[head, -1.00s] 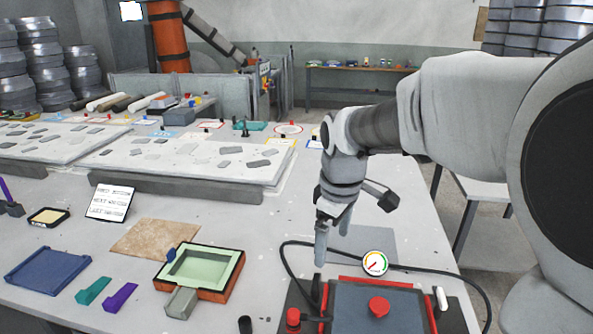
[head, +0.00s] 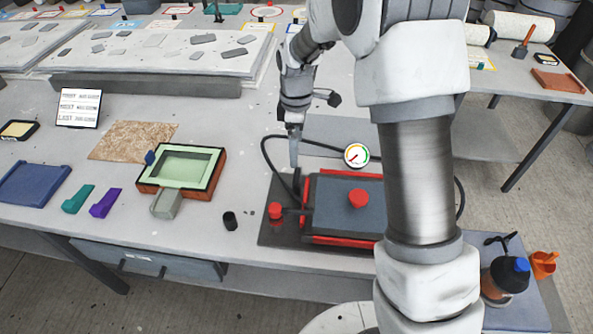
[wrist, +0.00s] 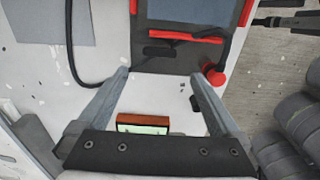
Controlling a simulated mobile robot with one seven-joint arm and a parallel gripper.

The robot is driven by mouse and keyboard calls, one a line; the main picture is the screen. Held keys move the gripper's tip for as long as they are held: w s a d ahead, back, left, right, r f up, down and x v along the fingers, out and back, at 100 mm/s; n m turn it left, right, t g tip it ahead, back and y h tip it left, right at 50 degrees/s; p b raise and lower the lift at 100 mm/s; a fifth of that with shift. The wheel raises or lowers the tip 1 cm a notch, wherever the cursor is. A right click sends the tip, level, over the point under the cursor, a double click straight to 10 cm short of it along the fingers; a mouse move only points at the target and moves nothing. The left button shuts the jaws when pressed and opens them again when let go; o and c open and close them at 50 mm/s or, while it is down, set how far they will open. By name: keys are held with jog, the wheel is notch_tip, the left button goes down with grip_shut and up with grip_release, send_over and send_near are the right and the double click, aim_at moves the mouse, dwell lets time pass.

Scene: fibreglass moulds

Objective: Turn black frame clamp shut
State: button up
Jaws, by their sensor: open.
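The black frame clamp (head: 297,181) stands at the left side of the red frame (head: 308,228) on the press's dark base. In the wrist view the clamp (wrist: 158,51) is a dark bar beside the red edge. My gripper (head: 294,164) points down just above the clamp in the head view. In the wrist view my gripper (wrist: 160,75) has its fingers spread wide with nothing between them, and the clamp lies just beyond the tips. Whether a finger touches it I cannot tell. The grey lid (head: 340,205) with a red knob (head: 358,198) lies on the frame.
A red-topped post (head: 275,210) stands near the clamp. A dial gauge (head: 357,155) and black hose (head: 268,150) lie behind the press. A green mould (head: 205,190) in an orange-brown tray and a small black cup (head: 229,220) sit left. My arm hides the press's right side.

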aim_at(296, 175)
notch_tip(296, 175, down, 10)
jog(key=shift+f, duration=0.15)
dwell(0.3)
jog(key=c, duration=1.2)
